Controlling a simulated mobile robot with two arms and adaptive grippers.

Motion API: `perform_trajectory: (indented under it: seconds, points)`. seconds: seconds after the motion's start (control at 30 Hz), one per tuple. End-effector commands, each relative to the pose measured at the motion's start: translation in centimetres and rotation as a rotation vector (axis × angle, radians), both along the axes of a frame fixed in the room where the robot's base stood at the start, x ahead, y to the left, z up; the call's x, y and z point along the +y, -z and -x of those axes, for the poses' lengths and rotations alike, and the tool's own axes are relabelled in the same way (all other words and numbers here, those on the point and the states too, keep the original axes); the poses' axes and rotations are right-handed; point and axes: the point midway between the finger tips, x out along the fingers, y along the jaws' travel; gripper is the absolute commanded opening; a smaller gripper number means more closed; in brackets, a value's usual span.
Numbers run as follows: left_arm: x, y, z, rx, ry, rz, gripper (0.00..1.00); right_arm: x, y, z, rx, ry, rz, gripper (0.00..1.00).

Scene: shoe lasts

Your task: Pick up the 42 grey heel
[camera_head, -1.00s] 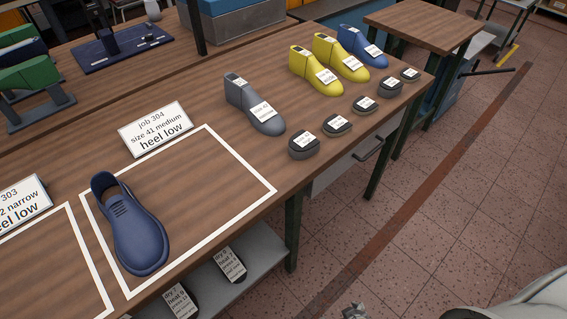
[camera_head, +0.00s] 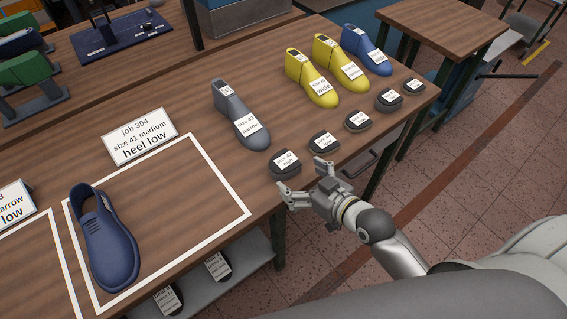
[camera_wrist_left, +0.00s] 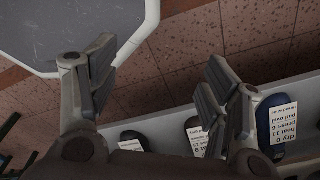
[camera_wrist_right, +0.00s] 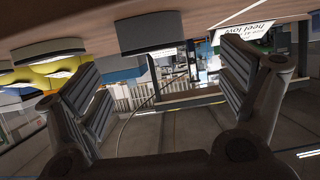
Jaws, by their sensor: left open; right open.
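Several dark grey heel pieces with white labels stand in a row along the table's front right edge. The nearest heel (camera_head: 285,164) has a label that seems to read size 42; its last word is hard to read. The second heel (camera_head: 323,142) sits just beyond it. My right gripper (camera_head: 303,179) is open and empty at the table edge, close in front of these two heels and apart from them. In the right wrist view a dark heel (camera_wrist_right: 150,34) shows ahead between the open fingers. My left gripper (camera_wrist_left: 155,85) is open and empty, seen only in its wrist view.
A grey last (camera_head: 240,118) labelled size 42 narrow stands behind the heels. Two yellow lasts (camera_head: 318,86) and a blue last (camera_head: 364,48) stand farther back. A blue shoe (camera_head: 103,238) lies in a white-outlined area at left. A lower shelf (camera_head: 237,270) holds labelled dark pieces.

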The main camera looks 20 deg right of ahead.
Motion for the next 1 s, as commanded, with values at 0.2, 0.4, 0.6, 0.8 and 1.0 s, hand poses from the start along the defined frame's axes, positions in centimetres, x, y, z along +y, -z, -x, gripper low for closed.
perform_trajectory:
  seconds: [0.2,0.4,0.6,0.8,1.0]
  points:
    - [-0.4,-0.6,-0.4,-0.007,-0.001,0.005,0.71,0.9,1.0,-2.6,0.0,0.001,-0.001,0.92]
    - [-1.0,-1.1,-1.5,-0.023,0.0,0.013,0.71,1.3,1.2,-3.7,0.0,0.0,0.0,0.92]
    - [-1.1,-2.3,-1.4,-0.023,0.002,0.014,0.71,2.0,1.6,-6.3,0.0,0.001,-0.002,0.92]
    - [-1.1,-2.3,-1.3,-0.021,0.003,0.013,0.71,2.5,2.6,-7.7,0.0,0.0,0.0,0.92]
    - [-1.0,-2.3,-1.1,-0.018,0.002,0.013,0.71,2.6,2.7,-7.8,0.0,-0.001,0.0,0.92]
